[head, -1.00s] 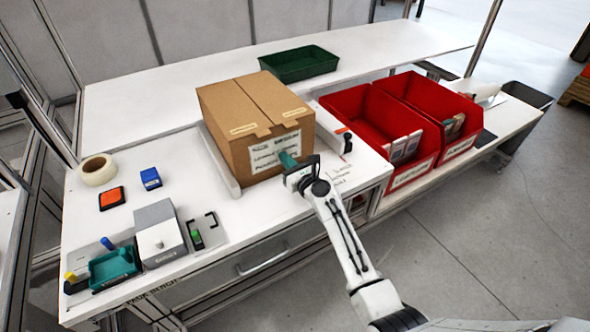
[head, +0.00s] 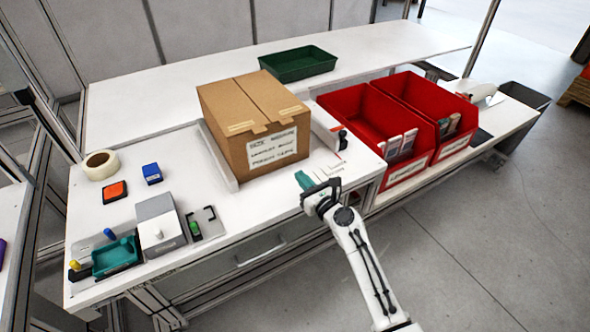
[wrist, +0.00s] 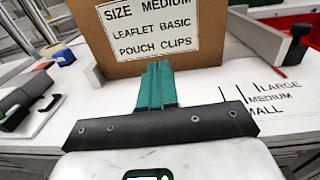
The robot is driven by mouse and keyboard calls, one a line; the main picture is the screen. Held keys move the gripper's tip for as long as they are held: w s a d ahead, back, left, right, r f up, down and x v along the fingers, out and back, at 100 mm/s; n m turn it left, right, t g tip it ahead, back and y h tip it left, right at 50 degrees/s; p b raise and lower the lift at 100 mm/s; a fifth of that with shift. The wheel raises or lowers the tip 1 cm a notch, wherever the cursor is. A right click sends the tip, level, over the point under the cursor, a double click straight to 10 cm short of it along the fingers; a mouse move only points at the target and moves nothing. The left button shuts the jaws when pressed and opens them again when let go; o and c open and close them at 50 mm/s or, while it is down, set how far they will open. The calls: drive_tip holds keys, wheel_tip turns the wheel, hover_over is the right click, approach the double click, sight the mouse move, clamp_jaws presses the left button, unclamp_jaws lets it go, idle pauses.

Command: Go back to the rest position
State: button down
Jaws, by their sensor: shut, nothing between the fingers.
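My gripper (head: 305,181) is at the bench's front edge, in front of the cardboard box and apart from it in the head view. Its teal fingers also show in the wrist view (wrist: 157,86), pressed together and empty. The closed cardboard box (head: 255,125) stands on the white bench with a white label on its front. In the wrist view the label (wrist: 150,28) reads "SIZE MEDIUM, LEAFLET BASIC, POUCH CLIPS". My arm reaches up from the lower right of the head view.
Two red bins (head: 368,118) with packets stand right of the box. A green tray (head: 298,63) is on the rear shelf. A tape roll (head: 100,165), orange pad (head: 115,191), blue block (head: 152,173) and teal tray (head: 117,256) lie left. Open floor is at front right.

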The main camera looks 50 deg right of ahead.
drive_tip(key=shift+v, duration=1.3)
